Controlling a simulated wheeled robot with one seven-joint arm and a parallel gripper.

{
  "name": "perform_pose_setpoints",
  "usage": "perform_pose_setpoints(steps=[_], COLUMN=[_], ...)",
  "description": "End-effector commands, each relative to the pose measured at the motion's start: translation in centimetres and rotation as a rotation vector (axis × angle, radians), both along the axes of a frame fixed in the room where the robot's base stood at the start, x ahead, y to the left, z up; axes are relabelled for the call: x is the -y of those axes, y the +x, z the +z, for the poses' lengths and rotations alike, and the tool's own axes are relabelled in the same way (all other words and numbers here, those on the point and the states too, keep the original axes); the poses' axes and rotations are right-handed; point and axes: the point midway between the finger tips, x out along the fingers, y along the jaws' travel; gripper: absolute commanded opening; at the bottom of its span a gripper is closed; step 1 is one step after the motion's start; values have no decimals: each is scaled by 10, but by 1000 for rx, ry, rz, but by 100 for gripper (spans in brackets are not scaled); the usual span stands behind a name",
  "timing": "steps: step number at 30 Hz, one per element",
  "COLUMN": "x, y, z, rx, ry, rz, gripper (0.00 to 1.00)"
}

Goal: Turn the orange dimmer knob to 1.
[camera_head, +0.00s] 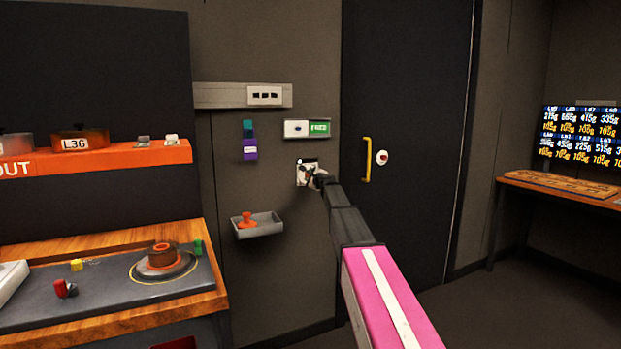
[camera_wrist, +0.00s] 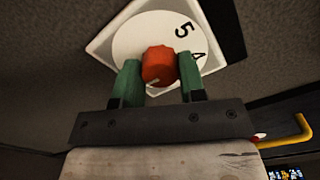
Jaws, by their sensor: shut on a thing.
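The orange dimmer knob (camera_wrist: 157,65) sits in the middle of a round white dial on a square white plate (camera_wrist: 110,40) on the wall. The digits 5 and part of a 4 show on the dial; the other numbers are hidden. A pale mark shows low on the knob, by the gripper. My gripper (camera_wrist: 158,72) has its two green fingers on either side of the knob, shut on it. In the head view the dial plate (camera_head: 301,166) is partly covered by my gripper (camera_head: 319,181), and the knob is hidden there.
A dark door with a yellow handle (camera_head: 367,160) is right of the dial; the handle also shows in the wrist view (camera_wrist: 291,135). A small panel with a green label (camera_head: 319,128) is above. A grey wall tray (camera_head: 264,229) with an orange object is below left.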

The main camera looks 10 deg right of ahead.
Motion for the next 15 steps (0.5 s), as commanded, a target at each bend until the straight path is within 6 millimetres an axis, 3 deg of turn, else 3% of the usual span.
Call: perform_pose_setpoints(steps=[10,11,12,15], x=[0,0,0,0], y=[-1,-1,-1,-1], z=[-1,-1,-1,-1], rx=[-2,-2,-2,-1], ry=[1,1,1,2], rz=[0,0,0,0], gripper=[14,47,60,63])
